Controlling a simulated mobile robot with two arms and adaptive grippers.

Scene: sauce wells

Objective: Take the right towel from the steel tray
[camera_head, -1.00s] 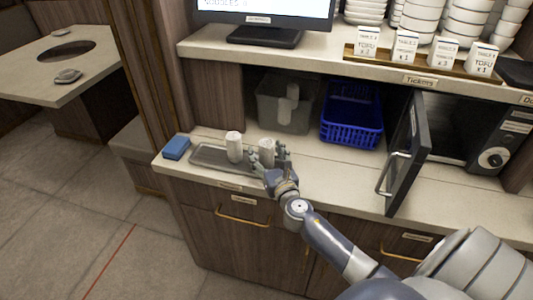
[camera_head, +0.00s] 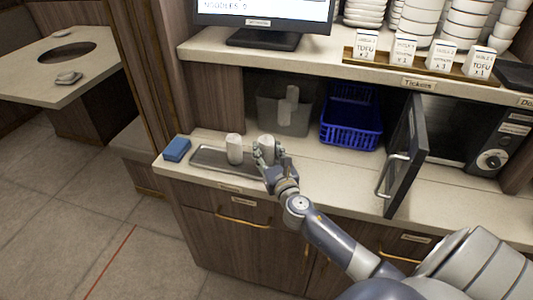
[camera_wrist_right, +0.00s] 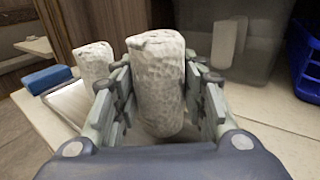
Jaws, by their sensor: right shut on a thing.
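The right towel (camera_head: 267,146) is a white upright roll at the right end of the steel tray (camera_head: 209,164). My right gripper (camera_head: 266,158) is shut on it. In the right wrist view the towel (camera_wrist_right: 158,85) stands between the two fingers (camera_wrist_right: 160,108), with a finger on each side. I cannot tell whether its base is lifted off the tray. A second white towel (camera_head: 234,149) stands on the tray to its left, and it also shows in the right wrist view (camera_wrist_right: 95,62). My left gripper is not in view.
A blue sponge (camera_head: 177,149) lies left of the tray. Behind are a grey bin (camera_head: 285,112) and a blue basket (camera_head: 350,125) under the shelf. An open dark door (camera_head: 405,157) stands to the right. The counter between is clear.

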